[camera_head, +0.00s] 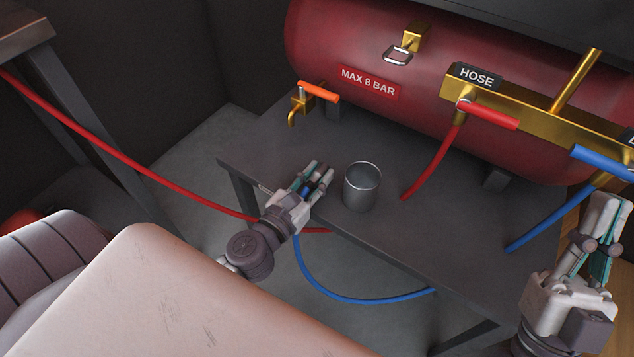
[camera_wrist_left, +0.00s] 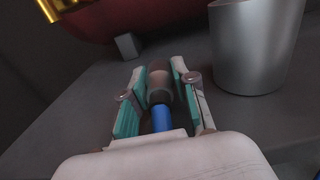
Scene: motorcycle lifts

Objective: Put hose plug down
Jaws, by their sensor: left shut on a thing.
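My left gripper (camera_head: 317,176) is over the front left part of the dark table (camera_head: 400,232), shut on the hose plug. In the left wrist view the hose plug (camera_wrist_left: 159,85) is a dark grey-brown cylinder with a blue hose end behind it, between the teal finger pads of the left gripper (camera_wrist_left: 158,78). Whether the plug touches the table top I cannot tell. A grey metal cup (camera_head: 361,187) stands upright just right of the left gripper; it also shows in the left wrist view (camera_wrist_left: 254,50). My right gripper (camera_head: 607,225) is at the right edge, its fingers pointing up.
The manifold has a red valve handle (camera_head: 490,115) and a blue one (camera_head: 600,160). A red hose (camera_head: 435,160) and a blue hose (camera_head: 550,218) reach the table. The table's middle is clear.

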